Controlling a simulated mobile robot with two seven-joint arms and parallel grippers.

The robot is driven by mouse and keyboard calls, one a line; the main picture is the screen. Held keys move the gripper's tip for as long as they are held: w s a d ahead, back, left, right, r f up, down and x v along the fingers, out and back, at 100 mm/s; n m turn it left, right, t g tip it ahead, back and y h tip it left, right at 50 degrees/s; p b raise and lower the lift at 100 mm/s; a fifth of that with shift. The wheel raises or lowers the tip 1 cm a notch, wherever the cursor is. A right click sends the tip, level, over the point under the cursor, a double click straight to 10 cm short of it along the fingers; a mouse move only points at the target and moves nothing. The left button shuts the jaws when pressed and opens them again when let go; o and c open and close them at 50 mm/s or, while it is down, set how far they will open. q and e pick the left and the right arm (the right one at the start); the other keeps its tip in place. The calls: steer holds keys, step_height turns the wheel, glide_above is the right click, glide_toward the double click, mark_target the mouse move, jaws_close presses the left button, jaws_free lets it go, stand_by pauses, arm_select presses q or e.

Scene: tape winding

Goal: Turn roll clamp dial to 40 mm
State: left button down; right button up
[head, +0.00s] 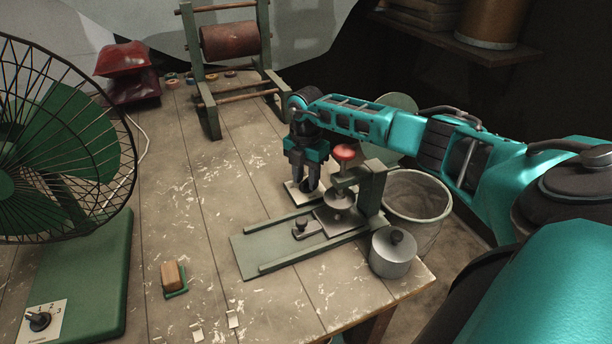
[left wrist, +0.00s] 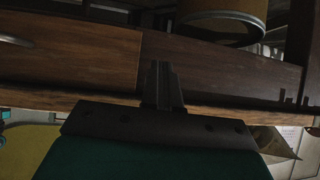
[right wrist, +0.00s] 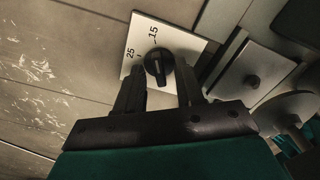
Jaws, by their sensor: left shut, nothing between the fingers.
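The roll clamp dial is a round black knob (right wrist: 158,66) on a pale plate (right wrist: 188,42) in the right wrist view. The printed numbers 15 and 25 show on the plate; 40 is not visible, and I cannot read the setting surely. My right gripper (right wrist: 160,68) is open, with one finger on each side of the knob. In the head view my right gripper (head: 304,187) points down over the dial plate (head: 291,188), hiding most of the knob. My left gripper (left wrist: 163,84) is shut and empty in the left wrist view, away from the dial.
The green clamp stand with a red knob (head: 343,153) stands right beside my right gripper. A lidded grey pot (head: 392,254) and a bucket (head: 418,203) are further right. A fan (head: 60,140) stands at left. The table's middle left is mostly clear.

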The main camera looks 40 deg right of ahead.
steer(key=shift+c, duration=0.4)
jaws_close()
